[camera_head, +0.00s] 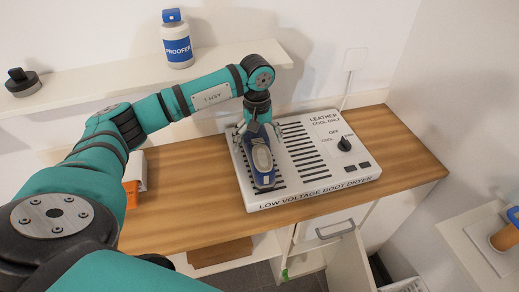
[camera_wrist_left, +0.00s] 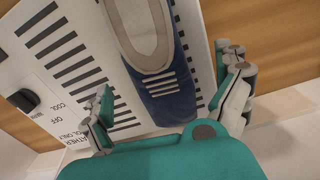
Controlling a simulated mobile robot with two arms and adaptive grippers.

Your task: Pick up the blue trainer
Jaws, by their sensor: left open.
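The blue trainer (camera_head: 261,160) with a grey inside lies on the left part of the white boot dryer (camera_head: 355,177), over its black slots. My left gripper (camera_head: 259,127) is above the far end of the trainer, pointing down. In the left wrist view the trainer (camera_wrist_left: 163,80) lies between the spread fingers of my left gripper (camera_wrist_left: 170,105), with a gap on both sides. The gripper is open and holds nothing. My right gripper is not in either view.
The dryer, with a black knob (camera_head: 344,144), sits on a wooden counter (camera_head: 185,200). A shelf (camera_head: 110,85) above holds a white bottle with a blue label (camera_head: 177,45) and a dark round object (camera_head: 22,82). An orange and white object (camera_head: 133,180) is left of the dryer.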

